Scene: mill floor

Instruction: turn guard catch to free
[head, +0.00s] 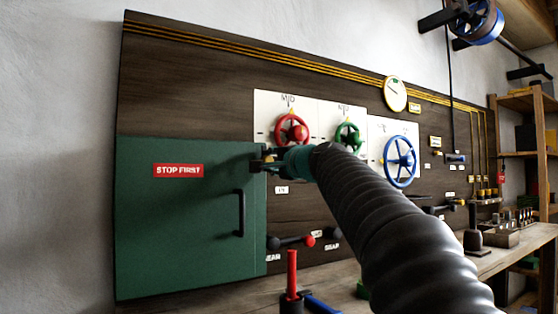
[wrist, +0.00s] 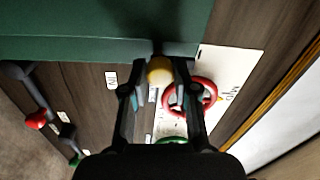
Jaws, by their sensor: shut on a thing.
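The guard catch shows in the wrist view as a yellow knob (wrist: 160,71) at the edge of the green guard door (wrist: 80,47). My gripper (wrist: 160,80) has one finger on each side of the knob and is shut on it. In the head view my gripper (head: 264,163) is at the upper right edge of the green door (head: 180,235), which looks shut and bears a red "STOP FIRST" label (head: 178,170). The catch is mostly hidden there by my gripper, and its setting cannot be read.
A red handwheel (head: 291,130) is close by the gripper, with a green one (head: 347,135) and a blue one (head: 400,162) further right. The bench (head: 500,259) holds several tools.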

